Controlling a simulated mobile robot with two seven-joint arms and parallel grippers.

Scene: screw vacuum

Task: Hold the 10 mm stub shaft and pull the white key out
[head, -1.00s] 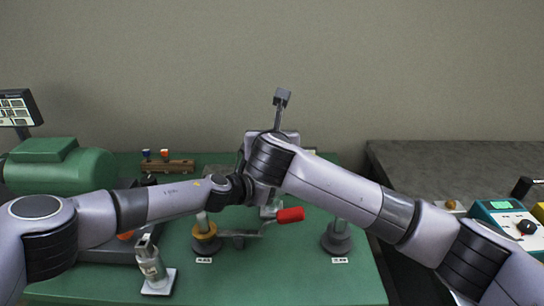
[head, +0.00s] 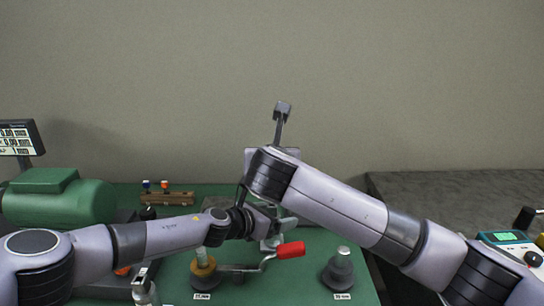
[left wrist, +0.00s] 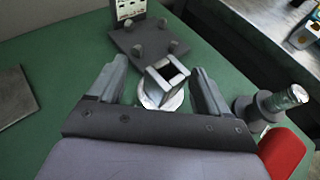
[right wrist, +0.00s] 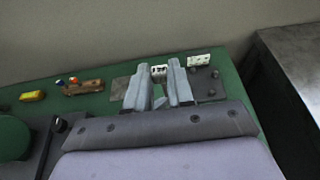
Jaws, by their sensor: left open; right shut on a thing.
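My left gripper (left wrist: 159,68) is open. Its fingers stand on either side of a grey square-topped piece with a dark opening (left wrist: 166,74), over a bright round base. I cannot tell whether they touch it. My left gripper also shows in the head view (head: 262,222), pointing right, beside a pale grey part (head: 285,228). My right gripper (right wrist: 158,80) is shut on a grey piece (right wrist: 160,102), which I cannot identify; my own arm hides most of it in the head view. I cannot make out the white key or a 10 mm marking.
A red-handled crank (head: 290,250) lies close to the grippers, beside a gold-collared pedestal (head: 205,268). A grey pedestal (head: 338,268) stands right. A grey holder (head: 145,288) stands front left. A green motor housing (head: 58,197) is at the left.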

